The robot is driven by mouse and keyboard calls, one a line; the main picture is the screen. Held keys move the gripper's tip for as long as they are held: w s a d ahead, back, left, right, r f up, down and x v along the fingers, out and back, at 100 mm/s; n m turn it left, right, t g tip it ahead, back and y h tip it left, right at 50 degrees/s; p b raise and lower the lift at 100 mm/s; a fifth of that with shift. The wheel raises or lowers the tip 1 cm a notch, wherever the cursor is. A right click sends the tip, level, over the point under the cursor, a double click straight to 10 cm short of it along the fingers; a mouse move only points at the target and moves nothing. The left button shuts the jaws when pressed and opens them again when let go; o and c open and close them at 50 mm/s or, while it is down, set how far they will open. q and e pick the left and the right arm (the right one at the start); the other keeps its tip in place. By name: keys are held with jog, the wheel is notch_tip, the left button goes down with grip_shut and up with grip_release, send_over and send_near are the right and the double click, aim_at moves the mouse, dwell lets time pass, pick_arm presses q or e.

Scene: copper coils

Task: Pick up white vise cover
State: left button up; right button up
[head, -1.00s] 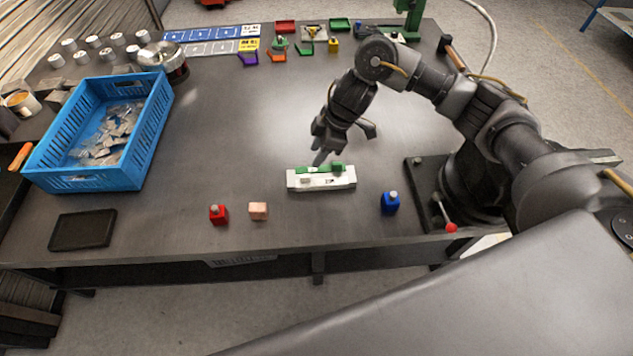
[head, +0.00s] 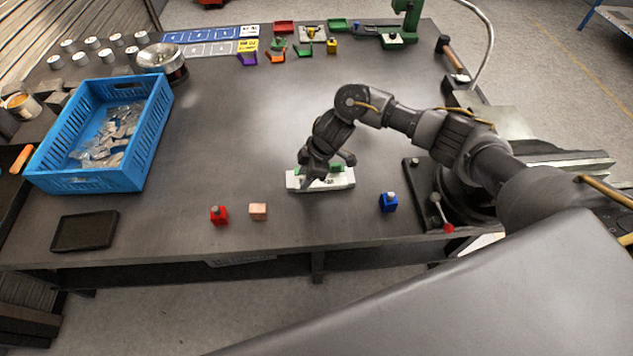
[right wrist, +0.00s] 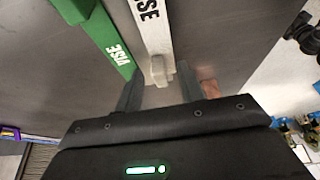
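The white vise cover (head: 343,181), a long bar with a raised tab, lies on the table near its front middle. A green vise cover (head: 304,170) lies just behind it, partly hidden by my right gripper (head: 322,174). In the right wrist view the white cover (right wrist: 153,28) points toward my right gripper (right wrist: 159,76), its raised tab between the two fingers. The fingers are spread, with gaps visible beside the tab. The green cover (right wrist: 97,35) is to the left, its near end beside the left finger. Both show "VISE" lettering. My left gripper is out of view.
A red block (head: 219,215) and a copper-coloured block (head: 258,211) stand in front of the covers, a blue block (head: 388,203) to the right. A blue crate (head: 150,150) stands left, a black tray (head: 85,231) at front left. The table's middle is clear.

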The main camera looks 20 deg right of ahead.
jog(key=shift+c, duration=0.3)
grip_shut()
jog(key=shift+r, duration=0.15)
jog(key=shift+r, duration=0.25)
notch_tip(320, 180, up, 2)
jog(key=shift+r+b, duration=0.1)
jog(key=shift+b, duration=0.45)
jog(key=s+r+p, duration=0.1)
jog(key=s+r, duration=0.9)
jog(key=s, duration=0.4)
jog(key=shift+a, duration=0.2)
